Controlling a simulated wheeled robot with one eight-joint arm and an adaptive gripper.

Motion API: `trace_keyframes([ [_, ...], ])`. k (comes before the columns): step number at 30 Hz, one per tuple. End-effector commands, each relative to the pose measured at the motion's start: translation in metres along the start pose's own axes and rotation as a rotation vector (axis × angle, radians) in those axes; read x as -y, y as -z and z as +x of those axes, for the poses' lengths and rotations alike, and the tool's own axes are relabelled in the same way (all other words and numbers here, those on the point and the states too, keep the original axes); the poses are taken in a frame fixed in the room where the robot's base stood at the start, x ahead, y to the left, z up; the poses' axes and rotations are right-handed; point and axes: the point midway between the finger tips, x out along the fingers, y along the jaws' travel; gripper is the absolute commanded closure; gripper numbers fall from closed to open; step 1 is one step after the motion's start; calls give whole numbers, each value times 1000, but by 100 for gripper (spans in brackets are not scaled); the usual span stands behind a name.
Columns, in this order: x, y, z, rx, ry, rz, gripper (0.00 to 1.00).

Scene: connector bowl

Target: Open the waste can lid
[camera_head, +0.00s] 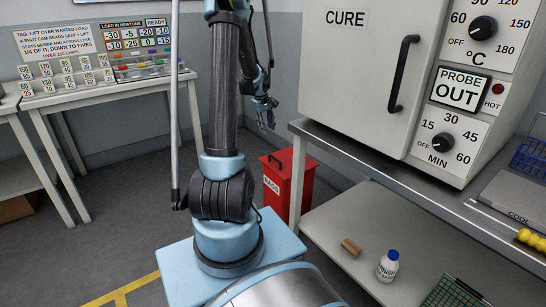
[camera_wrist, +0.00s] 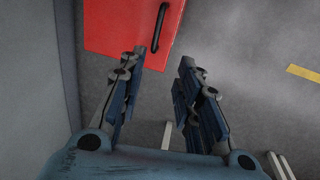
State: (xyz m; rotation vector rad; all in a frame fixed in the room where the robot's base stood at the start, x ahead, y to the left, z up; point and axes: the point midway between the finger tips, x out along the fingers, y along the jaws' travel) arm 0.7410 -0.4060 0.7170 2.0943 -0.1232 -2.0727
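The red waste can (camera_head: 296,196) stands on the floor between my arm and the bench, with a white label on its front. Its flat red lid (camera_head: 288,163) looks shut, with a small dark handle (camera_head: 275,163) on top. In the wrist view the lid (camera_wrist: 112,28) fills the upper left, and the dark bar handle (camera_wrist: 160,27) lies near its right edge. My gripper (camera_wrist: 163,62) is open and empty, its fingertips short of the handle. In the head view my gripper (camera_head: 265,112) hangs above and behind the can.
A bench (camera_head: 372,163) with a large cure oven (camera_head: 365,60) stands to the right of the can; its lower shelf holds a bottle (camera_head: 388,266) and a small brown block (camera_head: 350,247). A grey wall rises close on the left in the wrist view. Open floor lies to the left.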

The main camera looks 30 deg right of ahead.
Motion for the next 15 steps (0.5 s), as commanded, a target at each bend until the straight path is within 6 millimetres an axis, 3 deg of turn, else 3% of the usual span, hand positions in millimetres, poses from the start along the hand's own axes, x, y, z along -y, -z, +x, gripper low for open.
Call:
trace_keyframes([
  [8, -7, 0, 20, 4, -1, -1, 69],
  [15, -7, 0, 53, 4, -1, -1, 69],
])
